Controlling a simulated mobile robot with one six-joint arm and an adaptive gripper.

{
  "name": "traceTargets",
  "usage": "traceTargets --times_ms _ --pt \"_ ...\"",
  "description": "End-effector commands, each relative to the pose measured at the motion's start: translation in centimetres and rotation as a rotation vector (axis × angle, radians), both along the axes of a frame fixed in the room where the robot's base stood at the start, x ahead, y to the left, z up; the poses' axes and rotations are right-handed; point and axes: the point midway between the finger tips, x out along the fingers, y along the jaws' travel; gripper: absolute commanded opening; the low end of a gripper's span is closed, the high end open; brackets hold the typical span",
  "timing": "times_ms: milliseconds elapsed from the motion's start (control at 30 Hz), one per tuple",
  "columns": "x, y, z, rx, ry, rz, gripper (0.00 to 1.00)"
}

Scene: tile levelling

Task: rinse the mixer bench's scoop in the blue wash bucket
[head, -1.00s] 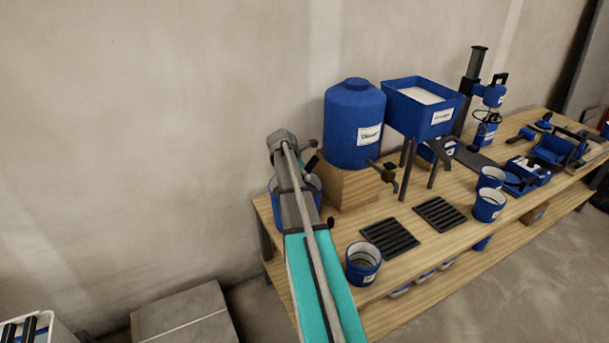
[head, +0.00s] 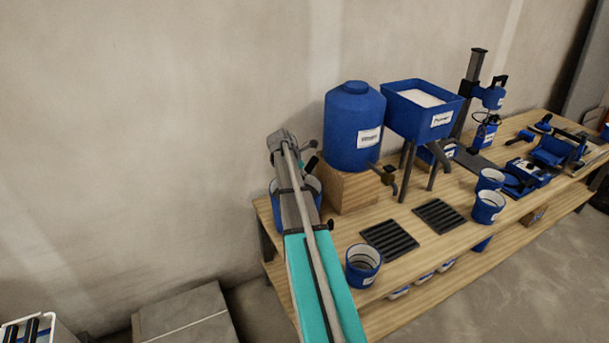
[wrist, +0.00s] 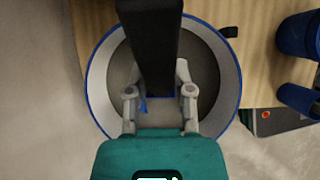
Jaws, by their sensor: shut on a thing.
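The blue wash bucket (head: 315,191) stands at the near left end of the bench, mostly hidden behind my arm in the head view. In the wrist view the bucket (wrist: 233,72) shows from above, with a blue outer edge, a pale inner wall and a dark grey inside. My gripper (wrist: 159,96) is over the bucket's opening, shut on the scoop. The scoop's dark bar (wrist: 151,45) runs from between the fingers to the top of the view. A small blue bit shows between the fingers; the rest of the scoop is hidden. I cannot tell how deep it is.
A blue tank (head: 353,125) with a tap stands on a wooden block right of the bucket. A blue hopper (head: 420,122) on legs is beyond it. Dark grates (head: 389,239) and an open blue pail (head: 362,265) are at the front. The wall is close behind.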

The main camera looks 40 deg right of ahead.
Motion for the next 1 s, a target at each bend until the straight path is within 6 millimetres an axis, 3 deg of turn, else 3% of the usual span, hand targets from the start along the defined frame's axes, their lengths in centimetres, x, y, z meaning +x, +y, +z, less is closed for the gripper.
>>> traceTargets --times_ms 200,567,1000 --pt "0.0 0.0 -1.6 0.000 0.000 0.000 0.00" --pt "0.0 0.0 -1.7 0.000 0.000 0.000 0.00" --pt "0.0 0.0 0.5 0.000 0.000 0.000 0.00"
